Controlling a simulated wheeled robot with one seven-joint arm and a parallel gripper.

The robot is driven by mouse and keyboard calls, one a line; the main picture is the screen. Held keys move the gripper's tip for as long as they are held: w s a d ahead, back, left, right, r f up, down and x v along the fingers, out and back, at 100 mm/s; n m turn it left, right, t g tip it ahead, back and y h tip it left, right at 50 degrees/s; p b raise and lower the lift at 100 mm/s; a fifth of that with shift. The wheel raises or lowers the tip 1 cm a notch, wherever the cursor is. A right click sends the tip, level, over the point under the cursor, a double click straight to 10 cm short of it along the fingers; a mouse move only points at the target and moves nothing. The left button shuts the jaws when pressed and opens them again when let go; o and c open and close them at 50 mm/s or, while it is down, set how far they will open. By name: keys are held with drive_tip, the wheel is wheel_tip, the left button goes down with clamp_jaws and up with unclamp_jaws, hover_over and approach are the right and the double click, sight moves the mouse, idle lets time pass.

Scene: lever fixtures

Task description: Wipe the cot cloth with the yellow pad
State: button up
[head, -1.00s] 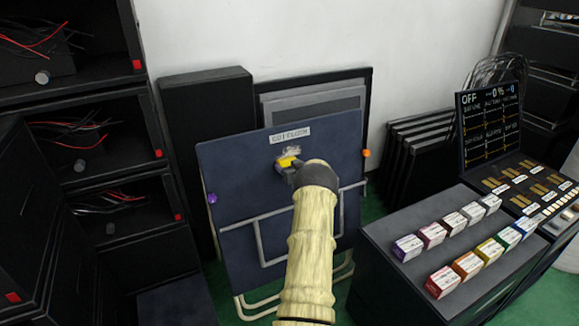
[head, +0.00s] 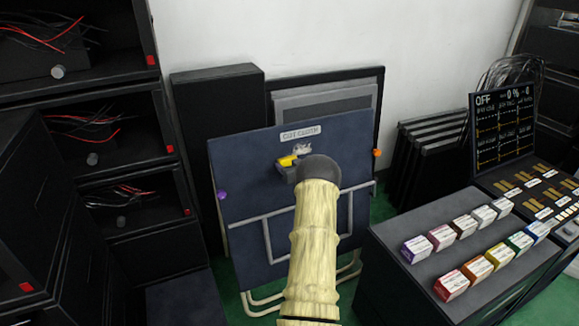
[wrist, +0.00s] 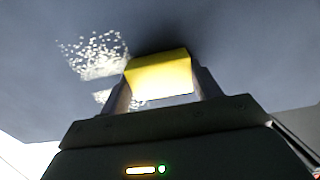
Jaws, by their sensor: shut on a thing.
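The cot cloth (head: 243,180) is a dark blue upright panel with a "COT CLOTH" label near its top edge. My gripper (head: 287,164) is in front of its upper middle, shut on the yellow pad (head: 288,160). In the wrist view the yellow pad (wrist: 160,73) sits between the two fingers, close against the cloth (wrist: 230,45); I cannot tell for sure whether it touches. A speckled whitish patch (wrist: 95,52) is on the cloth left of the pad, partly hidden behind the pad and finger. The patch also shows above the pad in the head view (head: 303,149).
A purple knob (head: 222,195) and an orange knob (head: 377,153) sit at the cloth's side edges. A bench (head: 405,220) with several coloured boxes stands at right. Dark shelving (head: 120,165) stands at left. Green floor shows between.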

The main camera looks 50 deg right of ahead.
drive_tip(key=shift+w+r, duration=0.15)
drive_tip(key=shift+r, duration=0.55)
drive_tip(key=shift+s+d, duration=0.15)
drive_tip(key=shift+s, duration=0.1)
drive_tip(key=shift+s+d+p, duration=0.25)
drive_tip(key=shift+d, duration=0.55)
drive_tip(key=shift+s+d+p, duration=0.2)
drive_tip(key=shift+d+p, duration=0.05)
drive_tip(key=shift+d, duration=0.55)
drive_tip(key=shift+s+d+f, duration=0.1)
drive_tip(key=shift+s+d, duration=0.25)
drive_tip(key=shift+d, duration=0.45)
drive_tip(key=shift+s+d, duration=0.35)
drive_tip(key=shift+d, duration=0.45)
